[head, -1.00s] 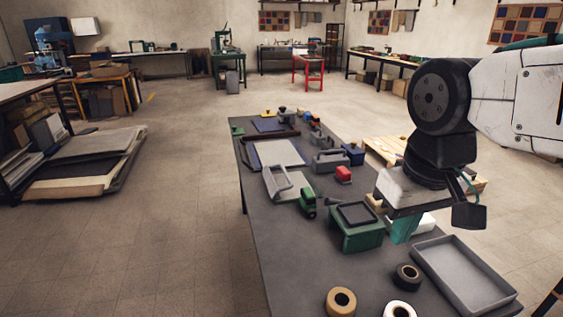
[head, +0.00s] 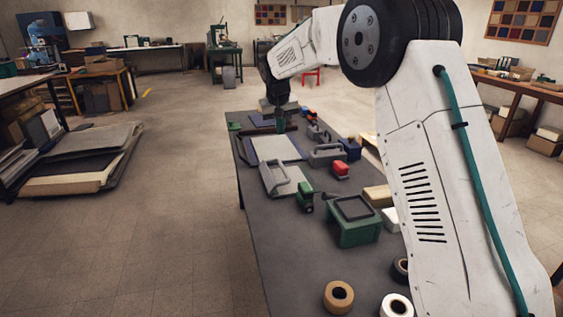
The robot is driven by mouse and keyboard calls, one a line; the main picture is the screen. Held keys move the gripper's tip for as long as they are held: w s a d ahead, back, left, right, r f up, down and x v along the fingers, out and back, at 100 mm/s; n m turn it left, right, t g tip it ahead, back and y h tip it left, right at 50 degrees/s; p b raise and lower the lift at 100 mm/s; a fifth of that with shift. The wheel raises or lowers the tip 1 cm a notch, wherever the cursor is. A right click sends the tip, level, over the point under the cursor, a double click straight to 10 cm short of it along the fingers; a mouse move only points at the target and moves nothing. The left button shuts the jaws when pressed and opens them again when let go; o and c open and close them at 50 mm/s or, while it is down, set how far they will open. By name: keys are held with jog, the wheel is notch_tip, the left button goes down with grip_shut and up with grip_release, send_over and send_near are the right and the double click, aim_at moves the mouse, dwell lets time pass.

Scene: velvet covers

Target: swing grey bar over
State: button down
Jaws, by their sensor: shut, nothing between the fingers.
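A grey U-shaped bar (head: 276,180) lies along the left side of a pale flat plate (head: 291,186) on the dark bench; I cannot tell for sure that it is the task's grey bar. A larger pale panel (head: 275,149) lies behind it, with a dark bar along its far edge, partly covered by my gripper. My gripper (head: 281,130) points down at the far end of the bench, beyond the U-shaped bar and apart from it. Whether the fingertips touch anything is too small to tell.
My arm hides the bench's right side.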

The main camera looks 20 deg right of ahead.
jog(key=w+f, duration=0.4)
send_near(282, 167)
jog(key=x, duration=0.5)
jog(key=shift+w+f, duration=0.1)
jog(key=shift+d+f, duration=0.1)
jog(key=shift+f, duration=0.35)
jog(key=shift+d+f, duration=0.6)
jog(key=shift+f, duration=0.15)
